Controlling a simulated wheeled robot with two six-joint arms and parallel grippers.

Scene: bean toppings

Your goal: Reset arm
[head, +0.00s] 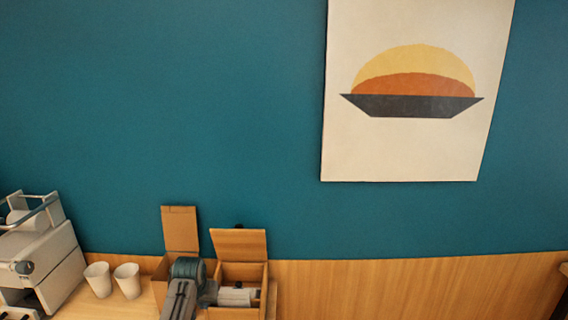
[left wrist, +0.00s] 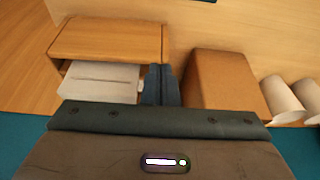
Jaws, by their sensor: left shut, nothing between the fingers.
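My left gripper (head: 208,293) is at the bottom of the head view, in front of two open wooden boxes. In the left wrist view its dark fingers (left wrist: 160,85) are shut together with nothing held. They lie between the two boxes in that picture; I cannot tell whether they touch either one. The right-hand box (head: 235,312) has its lid (head: 239,244) raised and pale items (head: 236,296) inside. The left-hand box has its lid (head: 181,229) upright, and my arm partly covers it. My right gripper is in neither view.
Two white cups (head: 127,281) stand left of the boxes. A white machine (head: 40,265) is at the far left.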

